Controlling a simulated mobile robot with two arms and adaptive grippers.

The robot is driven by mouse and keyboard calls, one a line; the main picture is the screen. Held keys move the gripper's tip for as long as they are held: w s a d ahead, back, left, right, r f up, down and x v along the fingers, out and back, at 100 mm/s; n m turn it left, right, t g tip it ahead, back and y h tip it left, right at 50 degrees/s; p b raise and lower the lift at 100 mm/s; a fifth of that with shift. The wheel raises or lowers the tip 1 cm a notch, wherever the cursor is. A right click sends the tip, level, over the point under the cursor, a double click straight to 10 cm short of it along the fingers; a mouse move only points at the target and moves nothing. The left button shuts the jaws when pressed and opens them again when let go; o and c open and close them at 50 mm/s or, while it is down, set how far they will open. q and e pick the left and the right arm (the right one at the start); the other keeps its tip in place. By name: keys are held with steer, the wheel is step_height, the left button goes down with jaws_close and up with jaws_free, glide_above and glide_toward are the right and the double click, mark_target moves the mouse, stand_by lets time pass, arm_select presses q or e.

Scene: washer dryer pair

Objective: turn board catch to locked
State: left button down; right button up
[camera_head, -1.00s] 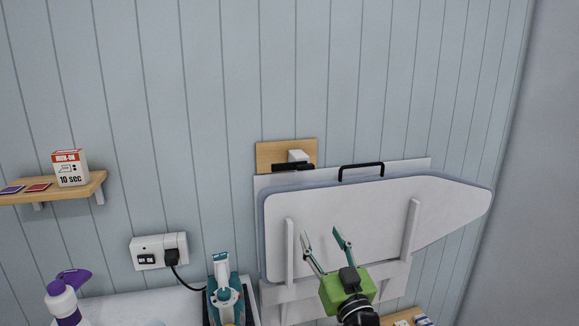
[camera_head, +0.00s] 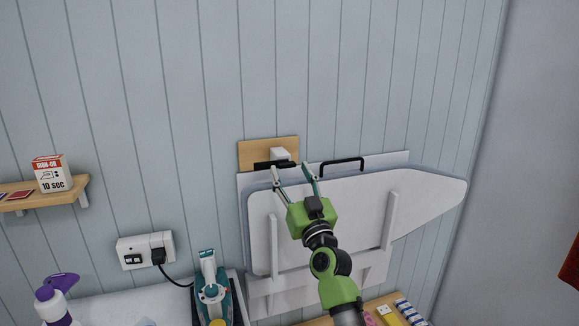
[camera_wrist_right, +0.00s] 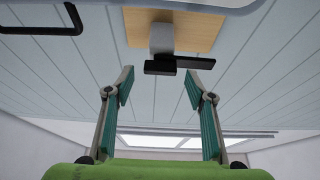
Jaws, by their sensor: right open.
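The board catch is a black bar (camera_head: 264,165) on a white block (camera_head: 280,154), mounted on a wooden plate (camera_head: 254,150) on the wall. The bar lies roughly level, and one finger of mine overlaps its right end in the head view. The white ironing board (camera_head: 340,210) hangs below it. My right gripper (camera_head: 291,169) is open, its fingertips close to the catch. In the right wrist view the black bar (camera_wrist_right: 195,63) stands just beyond and between the open fingertips (camera_wrist_right: 158,82), with nothing held. I cannot tell whether a finger touches it. My left gripper is out of view.
A black handle (camera_head: 342,162) sticks up beside the catch, right of my fingers. An iron (camera_head: 212,290), a wall socket (camera_head: 146,250), a spray bottle (camera_head: 55,305) and a shelf with a box (camera_head: 52,173) are to the left. The wall above is clear.

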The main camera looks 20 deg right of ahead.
steer(key=shift+x, duration=0.9)
jaws_close()
